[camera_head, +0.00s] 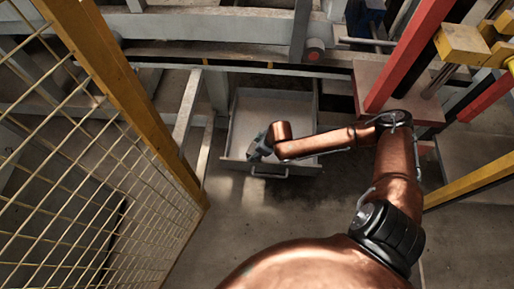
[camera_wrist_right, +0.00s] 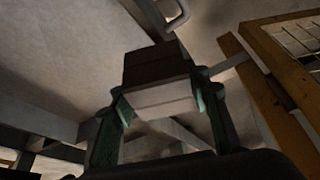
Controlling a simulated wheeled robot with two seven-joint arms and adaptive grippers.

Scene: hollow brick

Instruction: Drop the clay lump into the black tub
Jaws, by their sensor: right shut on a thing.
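My right gripper (camera_head: 254,153) is over the front part of an open, pale-floored grey drawer, close to its front edge. In the right wrist view its two greenish fingers (camera_wrist_right: 160,98) are closed on opposite sides of a blocky lump (camera_wrist_right: 155,70). The lump has a dark grey-brown face and a paler one towards the camera; I take it for the clay lump. In the head view I cannot make the lump out apart from the gripper. I cannot pick out a black tub in either view. My left gripper is not in view.
The drawer (camera_head: 270,101) has a bar handle (camera_head: 268,174) on its front. A yellow-framed mesh fence (camera_head: 120,190) stands at the left. Red posts (camera_head: 408,58) and yellow bars (camera_head: 470,181) are at the right. The concrete floor before the drawer is clear.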

